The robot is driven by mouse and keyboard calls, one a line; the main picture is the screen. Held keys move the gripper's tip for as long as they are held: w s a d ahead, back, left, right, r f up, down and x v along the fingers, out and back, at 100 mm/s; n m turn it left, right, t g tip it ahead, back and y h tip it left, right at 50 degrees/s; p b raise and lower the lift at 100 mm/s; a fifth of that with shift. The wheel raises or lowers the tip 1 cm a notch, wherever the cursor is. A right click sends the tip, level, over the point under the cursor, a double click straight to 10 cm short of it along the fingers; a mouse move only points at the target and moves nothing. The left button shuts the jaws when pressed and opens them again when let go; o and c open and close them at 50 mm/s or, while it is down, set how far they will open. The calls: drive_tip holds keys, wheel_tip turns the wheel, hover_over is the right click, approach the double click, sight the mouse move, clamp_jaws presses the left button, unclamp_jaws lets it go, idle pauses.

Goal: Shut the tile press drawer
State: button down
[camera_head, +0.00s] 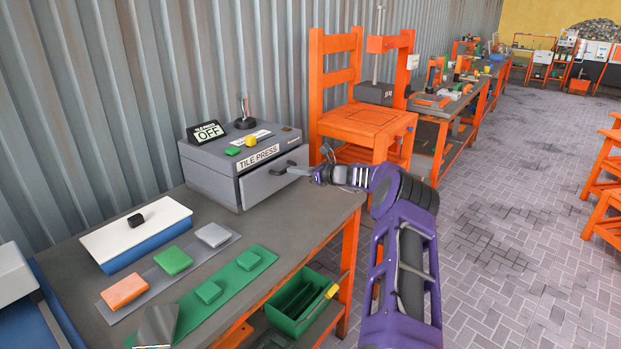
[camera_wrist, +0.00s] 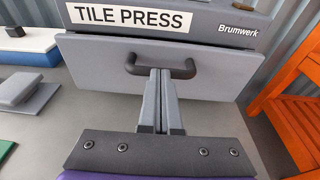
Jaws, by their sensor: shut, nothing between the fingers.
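The grey tile press (camera_head: 215,160) stands on the workbench against the wall. Its drawer front (camera_head: 262,186), with a dark bar handle (camera_head: 284,169), faces my arm. The drawer front (camera_wrist: 100,62) fills the middle of the wrist view, below the TILE PRESS label. It looks close to the housing; I cannot tell how large any gap is. My gripper (camera_head: 312,173) is shut and empty, pointing at the handle. In the wrist view the fingertips (camera_wrist: 160,73) reach the middle of the handle (camera_wrist: 184,73); whether they touch it or the drawer front is unclear.
A white-topped blue box (camera_head: 137,232) and a green strip with tiles (camera_head: 220,300) lie on the bench. An orange stand (camera_head: 362,122) is close behind my gripper. Paved floor (camera_head: 510,240) is open at right.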

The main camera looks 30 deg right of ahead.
drive_tip(key=shift+w+a+r, duration=0.1)
drive_tip(key=shift+w+a, duration=0.15)
drive_tip(key=shift+w, duration=0.25)
drive_tip(key=shift+w+a+r, duration=0.1)
drive_tip(key=shift+w+a, duration=0.1)
drive_tip(key=shift+w, duration=0.3)
